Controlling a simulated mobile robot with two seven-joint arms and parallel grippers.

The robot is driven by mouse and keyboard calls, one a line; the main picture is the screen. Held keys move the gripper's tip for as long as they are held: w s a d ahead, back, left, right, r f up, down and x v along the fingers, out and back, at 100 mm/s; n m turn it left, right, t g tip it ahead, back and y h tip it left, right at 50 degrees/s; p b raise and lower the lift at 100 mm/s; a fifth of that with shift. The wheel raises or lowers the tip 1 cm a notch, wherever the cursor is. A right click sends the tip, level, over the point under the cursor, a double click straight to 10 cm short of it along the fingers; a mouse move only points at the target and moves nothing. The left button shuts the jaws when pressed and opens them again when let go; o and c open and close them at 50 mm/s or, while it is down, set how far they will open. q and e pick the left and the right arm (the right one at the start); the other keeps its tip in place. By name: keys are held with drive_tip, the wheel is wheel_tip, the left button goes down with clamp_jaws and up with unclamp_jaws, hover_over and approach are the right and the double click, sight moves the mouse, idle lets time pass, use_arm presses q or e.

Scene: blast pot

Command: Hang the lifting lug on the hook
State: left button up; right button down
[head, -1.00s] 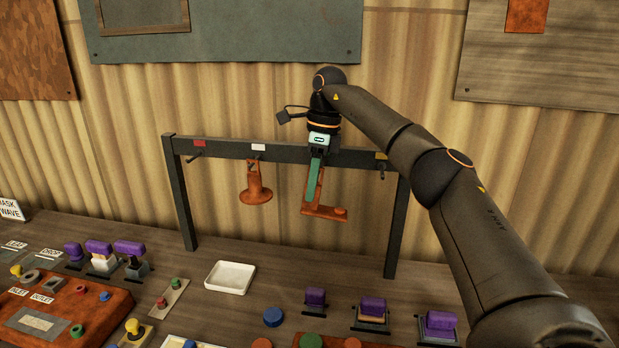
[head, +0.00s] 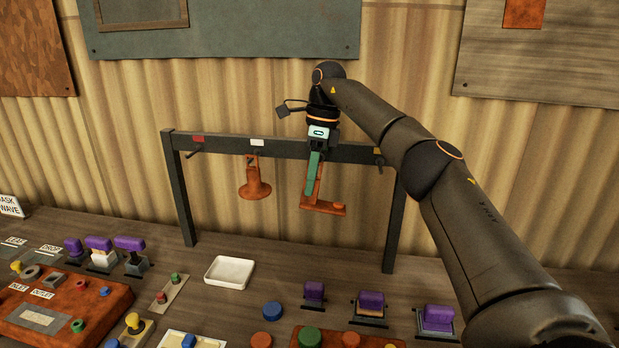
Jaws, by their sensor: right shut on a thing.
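My right gripper (head: 315,165) is shut on a rusty orange L-shaped piece, which I take for the lifting lug (head: 325,206). It holds the lug in front of the dark rack (head: 224,147), with the flat foot low and pointing right. The gripper hides the lug's upper end and the rail behind it, so I cannot tell whether the lug touches a hook. The hook by the red tag (head: 194,153) and the hook by the yellow tag (head: 380,166) are bare. Another orange piece (head: 255,184) with a round foot hangs below the white tag (head: 257,142). My left gripper is not in view.
A white tray (head: 229,272) sits on the table below the rack. Several purple-topped parts (head: 370,303) stand along the front right and back left. An orange panel (head: 58,310) with knobs lies at the left. The table under the lug is mostly clear.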

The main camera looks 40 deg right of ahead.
drive_tip(key=c, duration=0.8)
unclamp_jaws()
drive_tip(key=shift+m+t+h, duration=0.5)
drive_tip(key=shift+t+h, duration=0.1)
drive_tip(key=shift+t, duration=0.3)
drive_tip(key=w+d, duration=0.1)
drive_tip(key=d, duration=0.1)
drive_tip(key=w+d, duration=0.1)
drive_tip(key=shift+w+d+f, duration=0.25)
drive_tip(key=shift+w+d, duration=0.1)
drive_tip(key=shift+c, duration=0.2)
drive_tip(key=o, duration=0.3)
drive_tip(key=shift+s+a+r, duration=0.1)
drive_tip(key=shift+r, duration=0.15)
drive_tip(key=shift+n+g+y, duration=0.4)
drive_tip(key=shift+g+y, duration=0.1)
drive_tip(key=shift+g, duration=0.4)
drive_tip(key=s+r, duration=0.1)
drive_tip(key=r, duration=0.1)
drive_tip(key=a+r, duration=0.1)
drive_tip(key=r, duration=0.2)
drive_tip(key=s+a+r, duration=0.1)
drive_tip(key=r, duration=0.1)
drive_tip(key=shift+s+r, duration=0.25)
drive_tip(key=shift+s, duration=0.05)
drive_tip(key=shift+s+f, duration=0.1)
drive_tip(key=shift+f, duration=0.05)
